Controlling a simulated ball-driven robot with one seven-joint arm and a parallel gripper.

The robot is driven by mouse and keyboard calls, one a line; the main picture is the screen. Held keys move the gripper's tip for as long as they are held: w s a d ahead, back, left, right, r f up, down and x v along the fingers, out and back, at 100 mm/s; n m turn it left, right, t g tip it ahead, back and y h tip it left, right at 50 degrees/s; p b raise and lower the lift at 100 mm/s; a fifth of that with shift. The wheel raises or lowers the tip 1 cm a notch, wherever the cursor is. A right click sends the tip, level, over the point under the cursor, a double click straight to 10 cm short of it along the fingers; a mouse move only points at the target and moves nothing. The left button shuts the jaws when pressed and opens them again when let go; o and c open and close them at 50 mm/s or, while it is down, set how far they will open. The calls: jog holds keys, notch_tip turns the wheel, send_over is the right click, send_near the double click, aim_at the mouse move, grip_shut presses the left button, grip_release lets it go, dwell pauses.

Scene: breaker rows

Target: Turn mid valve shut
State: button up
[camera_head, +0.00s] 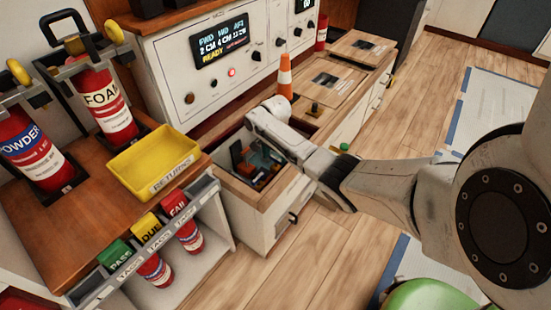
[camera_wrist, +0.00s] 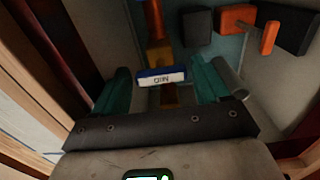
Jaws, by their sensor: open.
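In the wrist view, my gripper (camera_wrist: 162,90) is open, with its two teal fingers spread apart. A blue-and-white tag (camera_wrist: 162,77) reading MID, upside down, shows between the fingers. Beyond the tag, a brown-orange valve part (camera_wrist: 157,45) runs up to the top edge of the picture. I cannot tell whether the fingers touch it. Part of the mid valve is hidden behind the tag. In the head view, my arm reaches down into an open cabinet compartment (camera_head: 230,181), where small orange and dark parts show. My gripper's tips are not clear there.
An orange handle (camera_wrist: 268,38) and dark blocks (camera_wrist: 197,26) stand to the right in the wrist view. A control panel (camera_head: 222,50) rises behind the compartment. An orange cone (camera_head: 285,78) stands behind my wrist. A yellow RETURNS tray (camera_head: 145,155) is to the left.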

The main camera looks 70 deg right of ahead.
jog(key=c, duration=0.8)
